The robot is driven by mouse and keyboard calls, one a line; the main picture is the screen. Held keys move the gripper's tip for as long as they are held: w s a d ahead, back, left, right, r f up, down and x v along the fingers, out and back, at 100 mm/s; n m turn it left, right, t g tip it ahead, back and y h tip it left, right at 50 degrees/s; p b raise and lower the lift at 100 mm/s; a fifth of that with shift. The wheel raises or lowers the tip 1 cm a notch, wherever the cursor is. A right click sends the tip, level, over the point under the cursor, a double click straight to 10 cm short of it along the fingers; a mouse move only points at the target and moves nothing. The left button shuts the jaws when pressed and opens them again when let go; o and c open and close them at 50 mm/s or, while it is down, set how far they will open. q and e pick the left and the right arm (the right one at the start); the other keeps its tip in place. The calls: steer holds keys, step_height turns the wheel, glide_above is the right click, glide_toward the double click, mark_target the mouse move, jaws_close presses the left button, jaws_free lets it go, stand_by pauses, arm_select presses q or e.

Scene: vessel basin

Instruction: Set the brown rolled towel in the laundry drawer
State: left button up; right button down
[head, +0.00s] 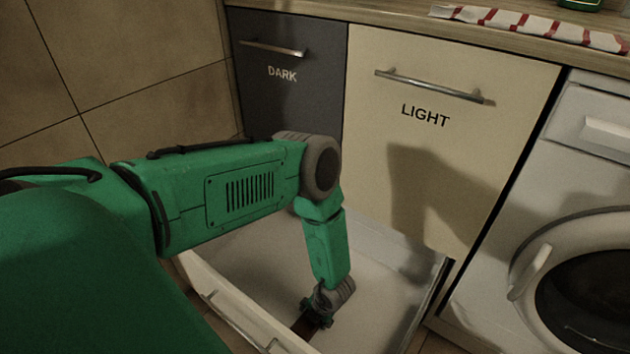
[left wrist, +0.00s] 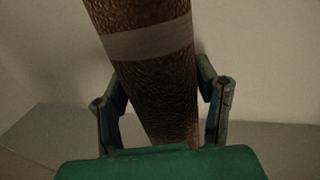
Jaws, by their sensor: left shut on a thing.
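The brown rolled towel (left wrist: 158,85) has a paler band around it and stands between the two fingers of my left gripper (left wrist: 163,110) in the left wrist view. The gripper is shut on it. In the head view my left gripper (head: 318,312) reaches down inside the open, pale laundry drawer (head: 265,255). Only a small dark brown part of the towel (head: 305,325) shows there, below the gripper. I cannot tell whether the towel touches the drawer floor. My right gripper is not in view.
Behind the drawer are a dark cabinet front marked DARK (head: 290,110) and a cream one marked LIGHT (head: 440,150), both closed. A washing machine (head: 570,220) stands at the right. A red-and-white striped cloth (head: 530,25) lies on the counter. The drawer looks otherwise empty where visible.

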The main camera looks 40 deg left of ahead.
arm_select(q)
steer(key=shift+f, duration=0.3)
steer(key=o, duration=1.2)
steer(key=p+v, duration=0.5)
steer(key=v, duration=0.8)
steer(key=shift+r, duration=0.2)
steer(key=shift+a, duration=0.15)
steer(key=shift+p, duration=0.3)
